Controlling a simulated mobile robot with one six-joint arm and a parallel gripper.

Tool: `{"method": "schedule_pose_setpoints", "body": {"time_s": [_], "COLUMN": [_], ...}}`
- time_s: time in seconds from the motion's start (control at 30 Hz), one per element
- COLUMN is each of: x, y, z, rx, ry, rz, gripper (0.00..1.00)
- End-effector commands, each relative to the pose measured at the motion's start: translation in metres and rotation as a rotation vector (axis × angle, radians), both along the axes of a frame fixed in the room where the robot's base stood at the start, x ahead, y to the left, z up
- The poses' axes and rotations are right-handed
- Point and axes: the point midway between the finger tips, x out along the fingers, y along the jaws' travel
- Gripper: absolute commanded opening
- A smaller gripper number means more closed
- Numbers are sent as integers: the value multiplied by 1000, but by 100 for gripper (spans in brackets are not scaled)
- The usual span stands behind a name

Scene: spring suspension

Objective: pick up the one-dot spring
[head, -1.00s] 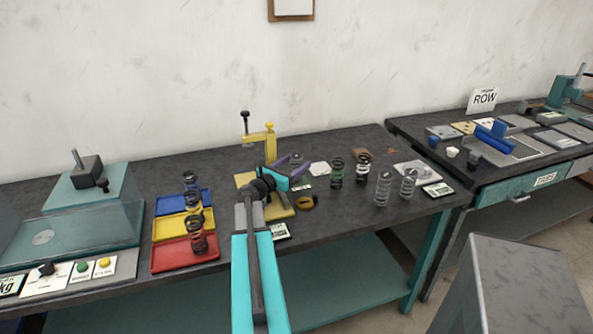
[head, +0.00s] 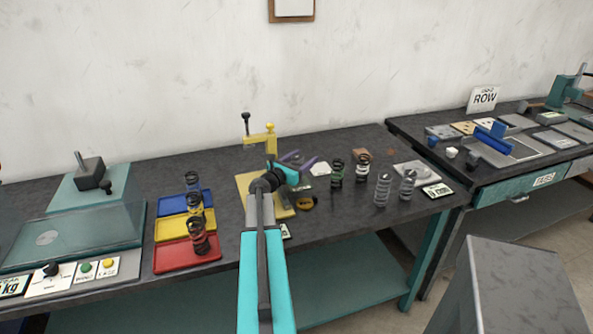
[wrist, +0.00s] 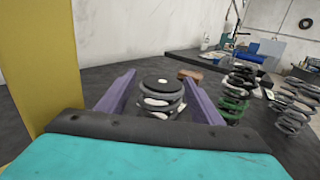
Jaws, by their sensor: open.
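A grey coil spring with a dark top bearing one pale dot (wrist: 162,100) stands upright in the wrist view, between my gripper's two purple fingers in the picture. My gripper (wrist: 160,78) is open, with a finger on each side of the spring and no clear contact. I cannot tell exactly how deep the spring sits between them. In the head view my gripper (head: 304,161) is over the bench right of the yellow press (head: 262,142), and it mostly hides this spring.
A green-marked spring (head: 337,173) and a white-marked spring (head: 362,168) stand close to the right. Two grey springs (head: 383,190) (head: 408,184) stand further right. Three dark springs stand on the blue, yellow and red trays (head: 172,256) at left. The yellow press is close on my gripper's left.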

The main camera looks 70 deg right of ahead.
Motion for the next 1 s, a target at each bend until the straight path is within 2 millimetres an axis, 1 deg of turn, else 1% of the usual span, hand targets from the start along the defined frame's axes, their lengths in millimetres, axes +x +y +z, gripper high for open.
{"method": "schedule_pose_setpoints", "body": {"time_s": [0.57, 0.6, 0.67, 0.7, 0.87, 0.9, 1.0], "x": [-1, -1, -1, -1, -2, -2, -2], "y": [-1, -1, -1, -1, -2, -2, -2], "z": [0, 0, 0, 0, 0, 1, 1], "rx": [0, 0, 0, 0, 0, -1, -1], "ry": [0, 0, 0, 0, 0, 0, 0], "rz": [-1, -1, -1, -1, -1, -1, -2], "gripper": [60, 57, 47, 40, 13, 9, 9]}}
